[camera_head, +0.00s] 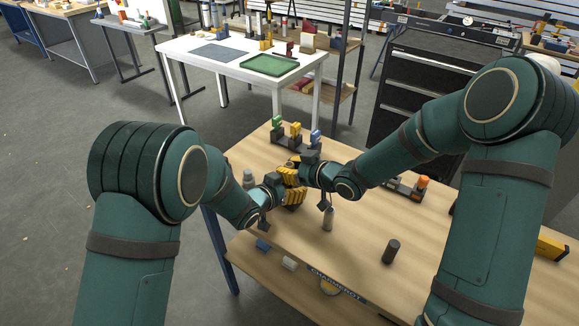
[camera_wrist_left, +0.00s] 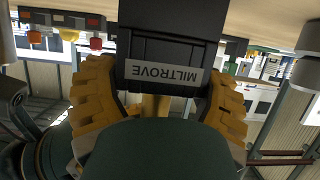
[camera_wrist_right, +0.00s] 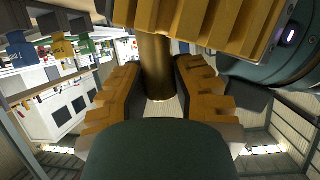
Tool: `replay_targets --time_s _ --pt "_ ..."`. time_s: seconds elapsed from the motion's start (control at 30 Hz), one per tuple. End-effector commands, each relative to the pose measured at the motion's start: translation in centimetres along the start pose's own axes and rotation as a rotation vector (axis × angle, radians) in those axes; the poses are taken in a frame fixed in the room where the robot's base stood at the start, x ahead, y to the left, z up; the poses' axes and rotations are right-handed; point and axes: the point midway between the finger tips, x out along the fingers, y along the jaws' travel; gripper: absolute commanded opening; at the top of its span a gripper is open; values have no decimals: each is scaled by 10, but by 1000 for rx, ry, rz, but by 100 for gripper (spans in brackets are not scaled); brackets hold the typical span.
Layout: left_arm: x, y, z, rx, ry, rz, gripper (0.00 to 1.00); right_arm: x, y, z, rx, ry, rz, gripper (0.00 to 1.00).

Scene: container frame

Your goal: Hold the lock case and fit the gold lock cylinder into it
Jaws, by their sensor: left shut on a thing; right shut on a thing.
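The black lock case (camera_wrist_left: 165,50), with a MILTROVE label, is between the yellow fingers of my left gripper (camera_wrist_left: 160,100) in the left wrist view. The gold lock cylinder (camera_wrist_right: 156,68) stands between the yellow fingers of my right gripper (camera_wrist_right: 157,90) in the right wrist view. Its upper end passes behind a yellow finger of my left gripper. Both grippers are shut on their things and meet closely above the wooden table (camera_head: 345,265) in the head view. The joint between cylinder and case is hidden, so I cannot tell whether the cylinder is inside.
A rack with green, yellow and blue pieces (camera_head: 295,132) stands at the table's far end. An orange-topped piece (camera_head: 421,183) is to the right. Table surface between them is clear.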

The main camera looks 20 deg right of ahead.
Motion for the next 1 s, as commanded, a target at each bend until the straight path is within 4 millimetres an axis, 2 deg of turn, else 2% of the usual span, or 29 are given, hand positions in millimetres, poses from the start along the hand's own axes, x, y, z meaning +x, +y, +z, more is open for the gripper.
replay_targets --time_s 0.17,0.2,0.23,0.5,0.63,0.77,1.0 --pt "0 0 0 0 -1 1 30 2 0 4 1 0 0 0" --pt "0 0 0 0 -1 1 30 2 0 4 0 0 0 42" --pt "0 0 0 0 -1 1 30 2 0 4 0 0 0 53" --pt "0 0 0 -1 -1 0 30 1 -1 4 0 -2 -2 54" --pt "0 0 0 -1 0 -1 30 -8 0 4 -1 -1 0 54" --pt "0 -1 0 -2 -1 -2 30 -29 0 4 -1 0 1 54" --pt "0 -1 0 -1 -1 -2 30 -78 0 3 -2 0 4 54"
